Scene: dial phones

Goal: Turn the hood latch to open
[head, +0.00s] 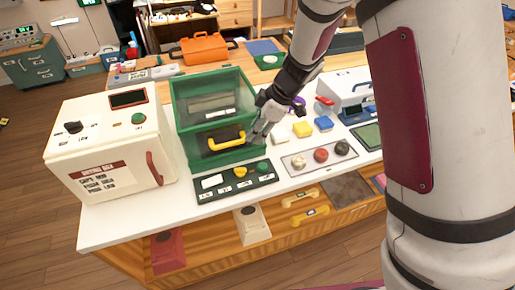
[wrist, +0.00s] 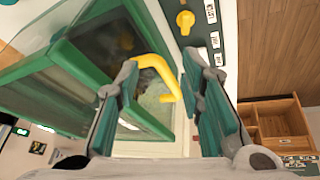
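A green hood (head: 180,112) with clear panes stands mid-counter, with a yellow bent handle (head: 228,140) on its front. A dark green panel (head: 208,196) in front carries a yellow knob (head: 240,171) and a green knob (head: 262,166). No label tells me which yellow part is the latch. My gripper (head: 260,132) is at the right end of the handle. In the wrist view my gripper (wrist: 160,78) is open, its fingers apart on both sides of the yellow handle (wrist: 156,66). I cannot tell whether either finger touches it. The yellow knob also shows in the wrist view (wrist: 185,20).
A cream drying box (head: 110,150) stands left of the hood. Right are yellow (head: 302,129) and blue (head: 323,123) blocks and a tray (head: 303,169) with three round knobs. A blue-and-white device (head: 350,90) stands behind.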

